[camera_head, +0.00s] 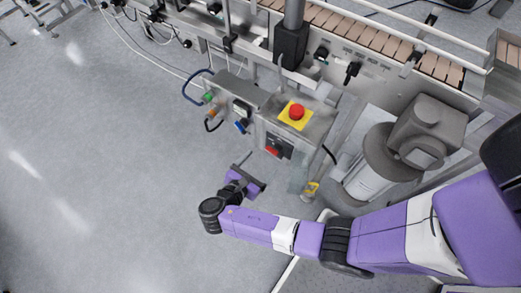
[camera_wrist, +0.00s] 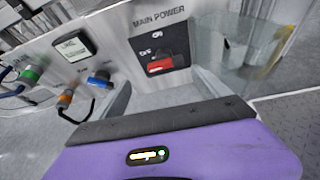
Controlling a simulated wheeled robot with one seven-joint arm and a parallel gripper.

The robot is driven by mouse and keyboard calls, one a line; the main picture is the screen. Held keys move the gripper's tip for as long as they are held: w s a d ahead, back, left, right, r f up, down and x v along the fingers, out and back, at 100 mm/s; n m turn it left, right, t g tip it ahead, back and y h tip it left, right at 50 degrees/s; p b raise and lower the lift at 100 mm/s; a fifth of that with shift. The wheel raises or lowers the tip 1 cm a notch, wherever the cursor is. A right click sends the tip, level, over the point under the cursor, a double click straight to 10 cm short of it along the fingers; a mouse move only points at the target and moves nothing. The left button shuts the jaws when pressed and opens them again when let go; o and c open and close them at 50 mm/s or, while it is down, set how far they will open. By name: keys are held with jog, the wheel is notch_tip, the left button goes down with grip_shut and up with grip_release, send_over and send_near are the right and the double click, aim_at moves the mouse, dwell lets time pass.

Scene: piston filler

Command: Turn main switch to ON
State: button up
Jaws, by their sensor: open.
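The main switch is a red handle (camera_wrist: 160,66) on a black plate, under the words MAIN POWER in the wrist view. ON is printed above the handle and OFF at its upper left. The handle lies roughly sideways in the picture, in line with the OFF side. In the head view the switch (camera_head: 273,151) is on the front of the metal control box. My gripper (camera_head: 254,172) is open and empty, below and left of the switch, apart from it.
A red emergency button on a yellow plate (camera_head: 295,115) sits on top of the control box. Green, orange and blue connectors (camera_wrist: 98,79) with cables stick out left of the switch. A grey motor housing (camera_head: 395,150) stands to the right. Open floor (camera_head: 110,170) lies left.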

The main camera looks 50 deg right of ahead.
aim_at(273, 153)
jog(key=shift+g, duration=0.3)
jog(key=shift+s+r+b+x, duration=0.15)
jog(key=shift+b+x, duration=0.1)
jog(key=shift+x, duration=1.05)
jog(key=shift+s+r+b+x, duration=0.1)
jog(key=shift+b+x, duration=0.15)
jog(key=shift+x, duration=1.05)
jog(key=shift+s+r+b+x, duration=0.15)
jog(key=shift+b+x, duration=0.1)
jog(key=shift+x, duration=1.1)
jog(key=shift+d+f, duration=0.1)
jog(key=shift+c, duration=0.4)
jog(key=c, duration=1.3)
